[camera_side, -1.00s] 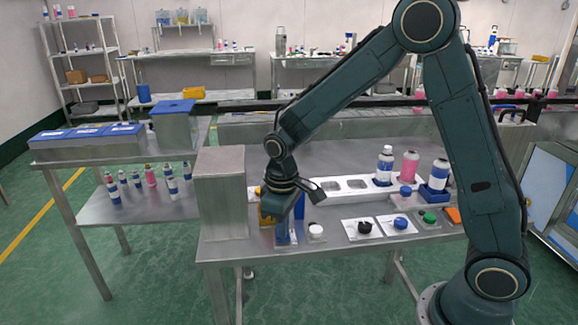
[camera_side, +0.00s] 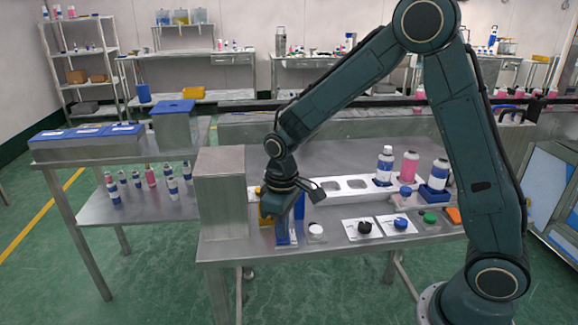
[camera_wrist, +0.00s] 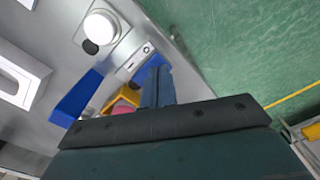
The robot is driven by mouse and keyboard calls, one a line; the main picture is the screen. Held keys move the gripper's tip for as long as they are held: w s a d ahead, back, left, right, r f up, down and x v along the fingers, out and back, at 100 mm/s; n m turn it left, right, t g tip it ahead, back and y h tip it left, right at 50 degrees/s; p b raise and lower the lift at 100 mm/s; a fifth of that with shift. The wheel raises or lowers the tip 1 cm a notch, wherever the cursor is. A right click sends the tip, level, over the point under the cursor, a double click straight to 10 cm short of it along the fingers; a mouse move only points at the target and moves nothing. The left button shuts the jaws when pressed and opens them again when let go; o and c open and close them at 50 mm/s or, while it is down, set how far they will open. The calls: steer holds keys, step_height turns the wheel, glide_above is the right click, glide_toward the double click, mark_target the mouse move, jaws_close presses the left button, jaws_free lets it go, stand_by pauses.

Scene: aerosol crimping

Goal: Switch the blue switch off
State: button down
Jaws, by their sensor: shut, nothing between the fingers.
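The blue switch's white plate (camera_wrist: 130,65), with small dark marks, shows beside my fingertips in the wrist view. The plate also shows at the front table edge in the side view (camera_side: 293,238). A bit of blue at the fingertips may be the switch, but my fingers mostly hide it, so I cannot tell its position. My gripper (camera_side: 282,238) points down at the plate, its fingers shut and empty. In the wrist view, my gripper (camera_wrist: 156,72) reaches the plate's edge. Whether it touches the switch is unclear.
A white round knob (camera_side: 316,231) sits just right of the plate. A black knob (camera_side: 364,227), blue knob (camera_side: 400,223) and green knob (camera_side: 429,217) follow. A grey metal box (camera_side: 221,195) stands close left. A blue upright piece (camera_wrist: 75,100) and yellow part (camera_wrist: 121,98) are near my fingers.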

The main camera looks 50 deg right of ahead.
steer(key=shift+r, duration=2.4)
steer(key=shift+r, duration=0.1)
step_height(320, 180, up, 4)
glide_above(286, 240)
steer(key=shift+w+a+r, duration=0.1)
steer(key=shift+w+r, duration=0.25)
steer(key=shift+r, duration=0.05)
steer(key=s+d+r+m+t, duration=0.1)
steer(key=s+r, duration=0.3)
steer(key=s, duration=0.7)
steer(key=s+d+r+m+t, duration=0.2)
steer(key=s+r+t, duration=0.2)
steer(key=s, duration=0.6)
steer(key=shift+s+r+t, duration=0.25)
steer(key=shift+s+t, duration=0.05)
steer(key=shift+s, duration=0.05)
